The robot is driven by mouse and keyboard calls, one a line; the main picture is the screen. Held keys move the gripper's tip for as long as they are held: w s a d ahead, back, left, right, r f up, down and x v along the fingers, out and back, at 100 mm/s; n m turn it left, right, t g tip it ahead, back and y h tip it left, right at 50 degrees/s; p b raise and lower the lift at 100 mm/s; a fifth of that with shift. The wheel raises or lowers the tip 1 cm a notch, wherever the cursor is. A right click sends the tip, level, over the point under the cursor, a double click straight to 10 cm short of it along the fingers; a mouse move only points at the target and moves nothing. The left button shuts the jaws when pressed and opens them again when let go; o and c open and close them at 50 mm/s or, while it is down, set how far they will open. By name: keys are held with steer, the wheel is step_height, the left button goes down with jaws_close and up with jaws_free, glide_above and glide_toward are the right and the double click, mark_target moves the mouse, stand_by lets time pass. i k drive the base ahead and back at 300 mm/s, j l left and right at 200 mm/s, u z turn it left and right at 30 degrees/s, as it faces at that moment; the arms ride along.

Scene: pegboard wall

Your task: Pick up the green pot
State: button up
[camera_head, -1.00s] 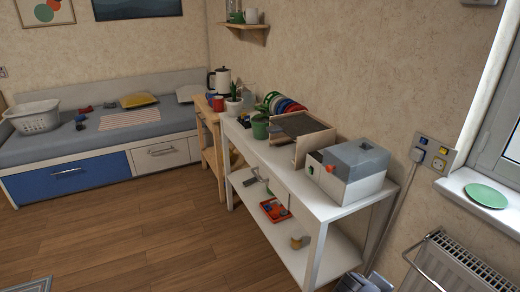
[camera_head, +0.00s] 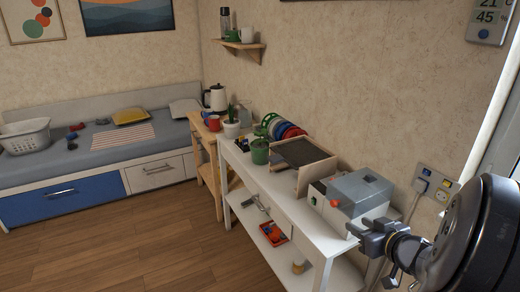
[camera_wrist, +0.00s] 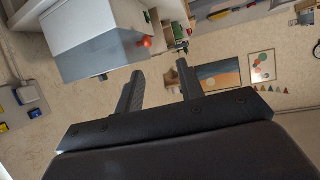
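The green pot (camera_head: 260,153) stands upright on the white table (camera_head: 328,228), left of a wooden-framed dark panel. It looks like a small round green container. My gripper (camera_head: 362,232) is at the right in the head view, in front of the grey-and-white box and well away from the pot. In the wrist view my gripper (camera_wrist: 160,70) has its two fingers apart with nothing between them. I cannot make out the green pot in the wrist view.
The grey-and-white box (camera_head: 358,192) and the wooden-framed panel (camera_head: 300,158) stand between my gripper and the pot. Wooden floor (camera_head: 130,250) is clear at left.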

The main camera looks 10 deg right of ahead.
mark_target(259, 148)
steer(key=i+j+z, duration=0.2)
steer(key=i+j, duration=0.4)
steer(key=i+j+z, duration=0.2)
steer(key=i+j, duration=0.5)
steer(key=i+j+z, duration=0.15)
steer(key=i+j, duration=0.45)
steer(key=j, duration=0.2)
